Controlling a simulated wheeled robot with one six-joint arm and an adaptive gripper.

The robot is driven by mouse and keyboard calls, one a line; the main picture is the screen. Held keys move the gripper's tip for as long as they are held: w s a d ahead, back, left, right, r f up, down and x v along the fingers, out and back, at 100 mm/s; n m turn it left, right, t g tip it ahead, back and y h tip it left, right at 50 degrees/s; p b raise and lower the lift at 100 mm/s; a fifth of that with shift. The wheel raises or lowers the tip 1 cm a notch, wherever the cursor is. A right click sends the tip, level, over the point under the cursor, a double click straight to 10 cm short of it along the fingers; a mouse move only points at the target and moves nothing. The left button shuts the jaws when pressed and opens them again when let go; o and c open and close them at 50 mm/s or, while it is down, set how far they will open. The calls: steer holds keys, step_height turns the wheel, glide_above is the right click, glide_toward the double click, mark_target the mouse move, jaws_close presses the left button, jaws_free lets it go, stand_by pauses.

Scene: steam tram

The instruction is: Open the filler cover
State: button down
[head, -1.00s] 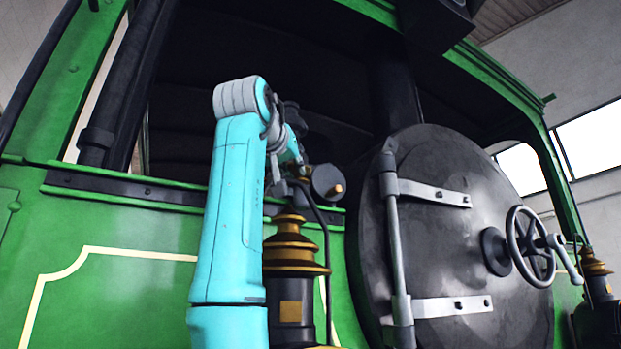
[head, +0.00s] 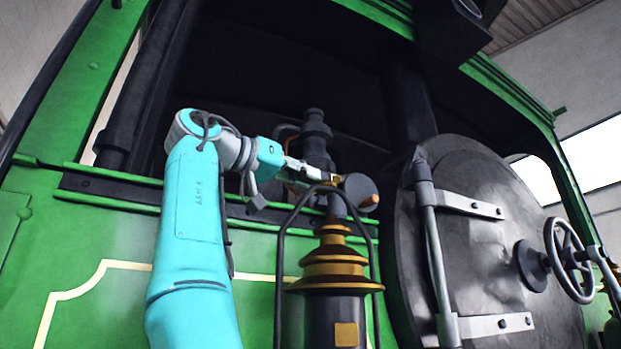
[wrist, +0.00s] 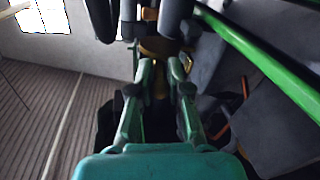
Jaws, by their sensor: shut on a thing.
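What looks like the filler cover (head: 358,193) is a dark round disc with a small brass knob, seen edge-tilted above the brass-topped lamp in the head view. My gripper (head: 331,179) reaches it from the left, its tips at the disc's left side. In the wrist view my gripper (wrist: 161,72) has its two green fingers closed on a small brass-coloured piece (wrist: 160,86), apparently the cover's handle. The fingers hide most of this piece. I cannot tell whether the cover is raised from its seat.
A lamp (head: 333,272) with a brass top and wire frame stands just below my gripper. The round dark smokebox door (head: 480,250) with its handwheel (head: 568,260) is to the right. A dark upright pipe (head: 316,135) stands behind the gripper. The green front panel (head: 110,245) is left.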

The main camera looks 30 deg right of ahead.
steer(key=shift+d, duration=0.2)
steer(key=c, duration=1.1)
jaws_free()
steer(key=shift+d, duration=0.2)
steer(key=shift+a, duration=0.15)
steer(key=s+a, duration=0.1)
steer(key=a, duration=1)
steer(key=shift+s+a, duration=0.25)
steer(key=shift+r, duration=0.1)
steer(key=shift+a, duration=0.15)
